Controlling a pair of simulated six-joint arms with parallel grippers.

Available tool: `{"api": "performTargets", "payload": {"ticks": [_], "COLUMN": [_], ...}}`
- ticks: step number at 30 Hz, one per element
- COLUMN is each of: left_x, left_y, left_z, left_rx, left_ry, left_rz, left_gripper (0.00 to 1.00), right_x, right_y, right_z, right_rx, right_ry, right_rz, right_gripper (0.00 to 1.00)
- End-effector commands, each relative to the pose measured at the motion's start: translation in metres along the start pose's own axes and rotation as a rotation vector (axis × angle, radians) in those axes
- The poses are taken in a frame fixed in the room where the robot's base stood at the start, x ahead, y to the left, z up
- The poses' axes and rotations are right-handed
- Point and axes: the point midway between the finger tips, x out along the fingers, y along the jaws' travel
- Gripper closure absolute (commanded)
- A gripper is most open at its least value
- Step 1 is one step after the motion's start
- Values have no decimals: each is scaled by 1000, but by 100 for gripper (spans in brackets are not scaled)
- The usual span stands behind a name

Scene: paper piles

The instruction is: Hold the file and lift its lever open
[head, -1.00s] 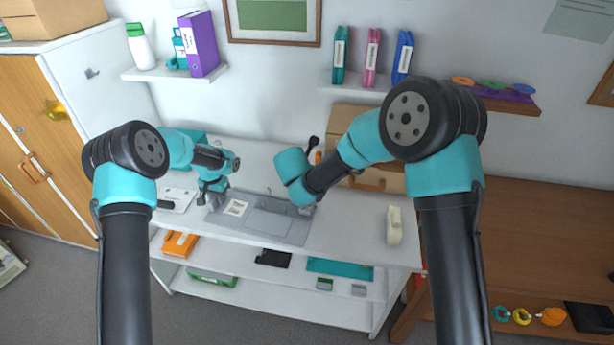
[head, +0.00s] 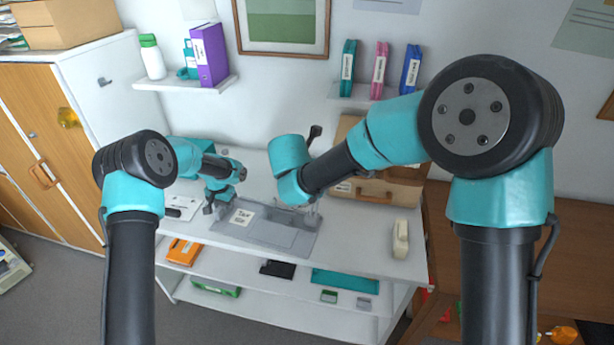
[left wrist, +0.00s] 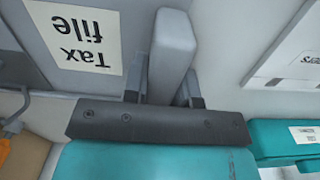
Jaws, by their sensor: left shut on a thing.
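The grey file (head: 285,237) lies open and flat on the white desk, with a "Tax file" label (head: 242,217) on its left part. My left gripper (head: 209,207) is at the file's left end. In the left wrist view, its two fingers (left wrist: 164,92) are shut on a grey upright part of the file (left wrist: 172,45), beside the label. A thin metal piece (left wrist: 14,124), perhaps the lever, shows at the left of that view. My right gripper (head: 311,211) is low over the file's right back part; my forearm hides most of it, so its jaws cannot be read.
A tape dispenser (head: 401,238) stands on the desk right of the file. A brown box (head: 378,190) stands behind my right arm. A white labelled item (head: 182,208) lies left of my left gripper. Shelves with binders (head: 208,55) hang above.

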Motion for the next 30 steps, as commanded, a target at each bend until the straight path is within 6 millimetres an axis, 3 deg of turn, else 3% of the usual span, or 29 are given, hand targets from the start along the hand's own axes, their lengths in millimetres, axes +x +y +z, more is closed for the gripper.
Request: {"api": "performTargets", "payload": {"ticks": [6, 7, 15, 25, 30], "left_x": [0, 0, 0, -2, -17], "left_y": [0, 0, 0, 0, 0], "left_z": [0, 0, 0, 0, 0], "left_rx": [0, 0, 0, 0, 0], "left_ry": [0, 0, 0, 1, 2], "left_rz": [0, 0, 0, 0, -1], "left_gripper": [100, 72, 46, 45, 45], "right_x": [0, 0, 0, 0, 0], "right_y": [0, 0, 0, 0, 0], "right_z": [0, 0, 0, 0, 0], "right_rx": [0, 0, 0, -1, -1], "right_ry": [0, 0, 0, 0, 0], "right_rz": [0, 0, 0, 0, 0], "right_gripper": [100, 100, 100, 100, 100]}}
